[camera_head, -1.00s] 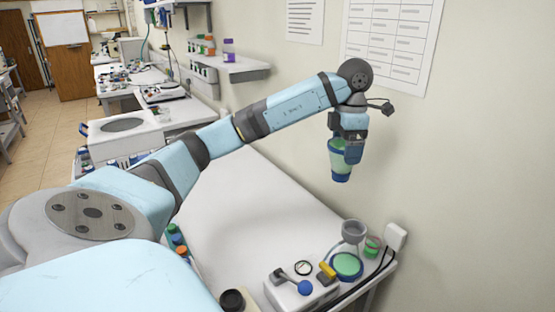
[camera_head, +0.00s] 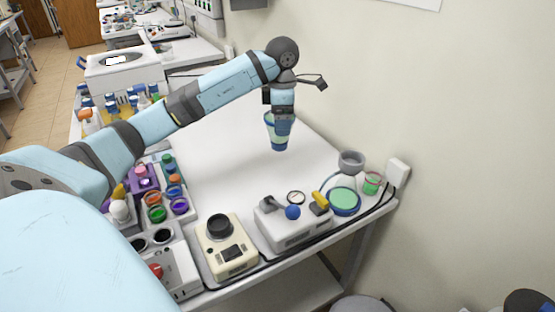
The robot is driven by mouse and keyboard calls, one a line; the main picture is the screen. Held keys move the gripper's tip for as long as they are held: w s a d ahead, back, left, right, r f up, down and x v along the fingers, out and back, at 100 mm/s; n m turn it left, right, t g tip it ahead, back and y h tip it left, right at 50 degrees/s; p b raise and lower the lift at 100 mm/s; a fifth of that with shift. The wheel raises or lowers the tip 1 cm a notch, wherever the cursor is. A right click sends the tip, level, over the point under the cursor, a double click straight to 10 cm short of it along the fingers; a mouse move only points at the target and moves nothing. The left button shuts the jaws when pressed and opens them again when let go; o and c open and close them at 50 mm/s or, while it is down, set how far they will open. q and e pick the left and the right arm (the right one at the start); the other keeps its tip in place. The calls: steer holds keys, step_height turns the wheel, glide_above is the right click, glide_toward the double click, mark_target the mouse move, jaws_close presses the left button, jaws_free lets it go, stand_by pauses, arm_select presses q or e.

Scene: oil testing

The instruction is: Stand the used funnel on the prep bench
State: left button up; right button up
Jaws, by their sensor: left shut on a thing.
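My left gripper (camera_head: 281,112) points down over the white bench (camera_head: 215,160) at the far side near the wall. It is shut on a tapered light-green and dark-blue piece, which looks like the funnel (camera_head: 278,138). The funnel hangs upright with its narrower dark-blue end down. Its lower end shows against the bench top, and I cannot tell whether it touches. The fingers hide part of its upper side. My right gripper is not in view.
A grey cup on a stand (camera_head: 351,162), a green-topped round dish (camera_head: 344,200) and a white device (camera_head: 290,228) stand at the bench's right end. A cream device (camera_head: 226,245) and several coloured jars line the near side. The bench middle is clear.

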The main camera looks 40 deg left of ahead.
arm_select(q)
step_height(320, 180, down, 15)
steer(key=shift+r, duration=0.1)
stand_by(0.3)
steer(key=shift+f, duration=0.2)
steer(key=o, duration=0.8)
steer(key=shift+r, duration=0.1)
step_height(320, 180, up, 12)
steer(key=shift+r, duration=0.15)
